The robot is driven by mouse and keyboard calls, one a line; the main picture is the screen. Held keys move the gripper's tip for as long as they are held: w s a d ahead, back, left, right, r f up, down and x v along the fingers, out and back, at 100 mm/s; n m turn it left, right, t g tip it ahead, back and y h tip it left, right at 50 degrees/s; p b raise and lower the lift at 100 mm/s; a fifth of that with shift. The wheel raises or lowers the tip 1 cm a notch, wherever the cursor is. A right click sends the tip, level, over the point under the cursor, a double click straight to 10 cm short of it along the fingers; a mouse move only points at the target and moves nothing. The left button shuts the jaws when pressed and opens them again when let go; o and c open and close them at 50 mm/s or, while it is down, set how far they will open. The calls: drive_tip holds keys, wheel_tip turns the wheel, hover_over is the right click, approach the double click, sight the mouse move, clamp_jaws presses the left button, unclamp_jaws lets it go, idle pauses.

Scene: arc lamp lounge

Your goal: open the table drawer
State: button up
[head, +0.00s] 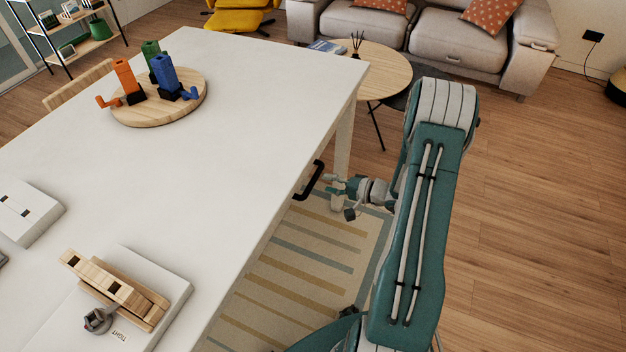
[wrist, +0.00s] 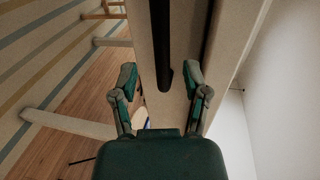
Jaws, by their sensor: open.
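The white table (head: 250,95) fills the left and middle of the head view. A black bar handle (head: 313,180) sticks out from its right side, below the top. In the wrist view the handle (wrist: 161,45) runs down from the top edge in front of the pale drawer front (wrist: 182,40). My gripper (head: 330,184) is open just right of the handle in the head view. In the wrist view my gripper (wrist: 162,78) has one finger on each side of the handle's line, with a gap on both sides. The drawer looks shut, its front mostly hidden in the head view.
On the table stand a round wooden board (head: 165,112) with coloured blocks, a white box with a wooden piece (head: 120,290), and another white box (head: 25,212). A round side table (head: 375,70) and a sofa (head: 455,45) stand behind. Wood floor at right is clear.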

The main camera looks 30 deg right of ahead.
sight(314, 181)
drive_tip(key=x, duration=0.5)
drive_tip(key=shift+w, duration=0.1)
drive_tip(key=shift+r, duration=0.1)
drive_tip(key=shift+c, duration=0.4)
clamp_jaws()
